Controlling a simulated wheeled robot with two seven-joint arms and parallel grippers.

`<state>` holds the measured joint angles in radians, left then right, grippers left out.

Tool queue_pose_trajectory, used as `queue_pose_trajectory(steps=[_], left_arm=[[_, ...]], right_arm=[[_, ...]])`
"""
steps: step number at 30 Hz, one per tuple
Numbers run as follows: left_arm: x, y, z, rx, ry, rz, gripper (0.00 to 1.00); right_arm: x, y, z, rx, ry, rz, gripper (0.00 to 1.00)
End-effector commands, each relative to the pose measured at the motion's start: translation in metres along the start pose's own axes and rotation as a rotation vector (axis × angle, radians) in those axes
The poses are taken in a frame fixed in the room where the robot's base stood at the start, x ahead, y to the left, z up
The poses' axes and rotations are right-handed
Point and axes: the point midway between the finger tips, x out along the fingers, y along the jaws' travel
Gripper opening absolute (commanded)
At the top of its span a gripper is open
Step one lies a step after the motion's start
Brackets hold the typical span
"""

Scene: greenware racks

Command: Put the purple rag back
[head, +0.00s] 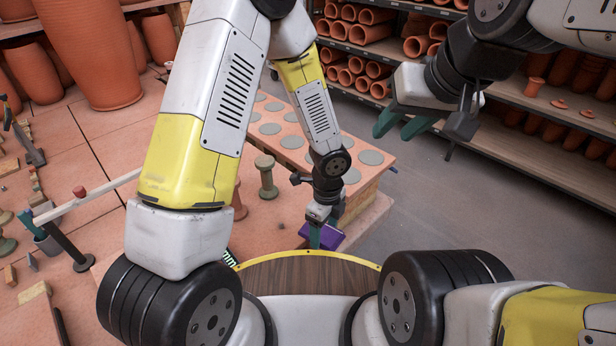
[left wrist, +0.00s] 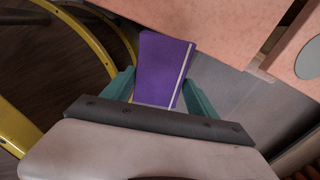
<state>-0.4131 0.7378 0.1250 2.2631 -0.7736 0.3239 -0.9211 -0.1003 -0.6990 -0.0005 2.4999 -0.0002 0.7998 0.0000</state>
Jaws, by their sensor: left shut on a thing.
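A purple rag (head: 323,237) is held by my left gripper (head: 321,228), low in front of me beside the terracotta-coloured table. In the left wrist view the rag (left wrist: 162,68) looks like a flat purple block with a pale line along its right side. It sits between the two teal fingers of my left gripper (left wrist: 160,92), which are shut on it. My right gripper (head: 402,124) is up at the right, with teal fingers apart and nothing seen between them, well away from the rag.
A block with grey discs (head: 270,128) stands on the table (head: 75,135), beside a spool-shaped clay piece (head: 265,178). Tall terracotta pots (head: 92,50) stand at the back left. Shelves (head: 540,115) with clay pipes line the right. Grey floor (head: 430,190) is clear between.

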Motion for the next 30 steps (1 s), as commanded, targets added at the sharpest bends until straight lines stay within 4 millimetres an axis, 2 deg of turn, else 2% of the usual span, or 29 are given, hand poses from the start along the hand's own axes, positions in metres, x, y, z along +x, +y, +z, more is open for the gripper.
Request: queue_pose_trajectory(steps=[2,5,8,18,21,30], left_arm=[[0.003,0.003,-0.012,0.104,-0.001,0.000,0.30],[0.006,0.000,-0.013,0.162,-0.002,-0.001,0.30],[0.008,-0.010,0.001,0.169,-0.003,-0.001,0.30],[0.016,-0.064,0.074,0.163,-0.002,-0.003,0.30],[0.017,-0.076,0.089,0.164,-0.002,-0.002,0.30],[0.019,-0.092,0.110,0.167,-0.003,-0.001,0.30]], right_arm=[[0.000,0.000,0.000,0.000,0.001,0.000,0.36],[0.000,0.000,0.000,0.000,0.001,0.000,0.36],[0.000,0.000,0.000,0.000,0.001,0.000,0.36],[0.000,0.000,0.000,0.000,0.001,0.000,0.36],[0.000,0.000,0.000,0.000,0.001,0.000,0.36],[0.000,0.000,0.000,0.000,0.001,0.000,0.36]])
